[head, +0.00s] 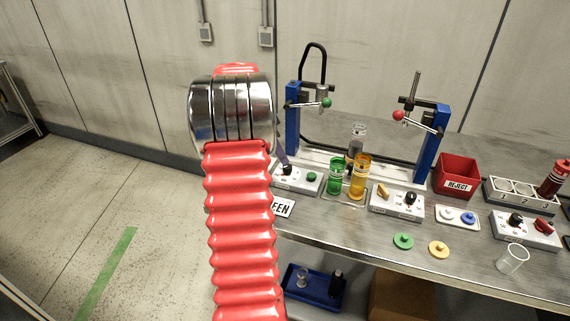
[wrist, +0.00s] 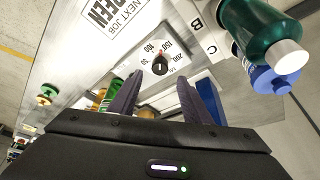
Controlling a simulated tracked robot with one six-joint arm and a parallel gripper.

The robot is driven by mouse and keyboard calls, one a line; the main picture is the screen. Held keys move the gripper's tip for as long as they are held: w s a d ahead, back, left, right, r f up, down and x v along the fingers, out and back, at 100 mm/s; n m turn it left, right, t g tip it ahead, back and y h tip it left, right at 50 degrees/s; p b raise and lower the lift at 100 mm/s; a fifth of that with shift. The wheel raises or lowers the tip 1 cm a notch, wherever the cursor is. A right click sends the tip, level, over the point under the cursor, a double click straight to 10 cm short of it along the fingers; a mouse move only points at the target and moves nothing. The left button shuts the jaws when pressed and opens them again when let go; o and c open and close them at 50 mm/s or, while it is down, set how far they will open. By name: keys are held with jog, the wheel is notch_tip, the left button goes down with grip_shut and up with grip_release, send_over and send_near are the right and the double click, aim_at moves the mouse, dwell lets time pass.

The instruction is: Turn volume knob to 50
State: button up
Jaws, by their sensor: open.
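The volume knob (wrist: 160,66) is a small black knob with a white line, on a pale panel with a printed dial around it. Numbers such as 50, 100, 150 and 200 show; which one the knob points to I cannot tell surely. In the head view the black knob (head: 287,170) sits on a grey control box (head: 298,181) at the left end of the bench, partly behind my arm. My gripper (wrist: 160,80) is open, its two dark fingers pointing at the panel with the knob just beyond and between the tips. Contact cannot be told.
Green (head: 335,180) and amber (head: 359,178) cylinders stand close to the right. A blue post (head: 292,118) rises behind. In the wrist view, a dark green bottle (wrist: 262,30) and a blue part (wrist: 272,80) are at right.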

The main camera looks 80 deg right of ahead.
aim_at(287, 166)
jog(key=x, duration=0.6)
jog(key=shift+c, duration=0.4)
jog(key=c, duration=0.9)
